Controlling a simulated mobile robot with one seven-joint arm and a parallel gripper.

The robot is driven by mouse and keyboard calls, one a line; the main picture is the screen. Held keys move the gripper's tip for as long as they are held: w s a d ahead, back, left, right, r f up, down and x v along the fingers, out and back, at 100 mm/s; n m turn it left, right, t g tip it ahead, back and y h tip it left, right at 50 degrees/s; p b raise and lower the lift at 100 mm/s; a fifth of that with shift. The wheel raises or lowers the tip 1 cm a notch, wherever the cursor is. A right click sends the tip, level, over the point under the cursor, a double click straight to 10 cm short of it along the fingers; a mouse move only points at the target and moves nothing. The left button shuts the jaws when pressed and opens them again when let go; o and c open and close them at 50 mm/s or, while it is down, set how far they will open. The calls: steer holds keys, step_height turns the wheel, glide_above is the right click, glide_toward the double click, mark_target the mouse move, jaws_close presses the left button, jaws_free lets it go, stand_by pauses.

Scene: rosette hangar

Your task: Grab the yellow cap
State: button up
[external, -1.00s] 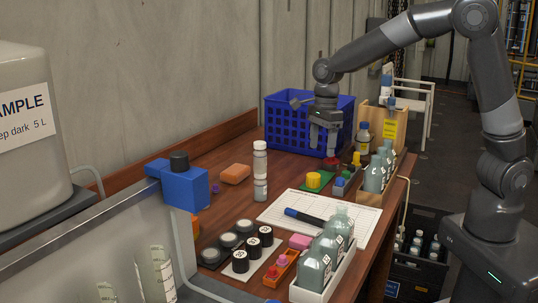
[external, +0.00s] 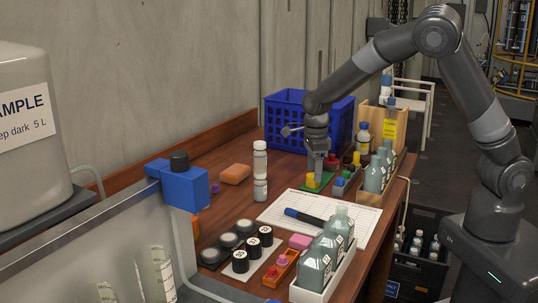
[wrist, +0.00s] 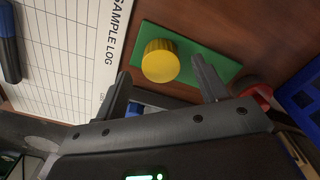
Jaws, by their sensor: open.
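The yellow cap (wrist: 160,61) is a round, ribbed cap lying on a green mat (wrist: 208,69) in the wrist view. In the external view the yellow cap (external: 312,180) shows partly, just below my fingers, on the green mat (external: 322,186). My gripper (wrist: 163,78) is open and empty, with one finger to each side of the cap in the wrist view. My gripper (external: 317,172) is above the mat in the external view, pointing down. I cannot tell whether a finger touches the cap.
A red cap (wrist: 256,89) sits close to the right finger. A blue crate (external: 285,128) stands behind. A sample log sheet (external: 290,209) with a marker (external: 305,216) lies in front. Gray-green bottles (external: 375,175) stand to the right.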

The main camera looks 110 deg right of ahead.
step_height(320, 180, down, 3)
steer(key=shift+d, duration=0.1)
steer(key=c, duration=1)
steer(key=shift+c, duration=0.2)
steer(key=shift+r, duration=0.1)
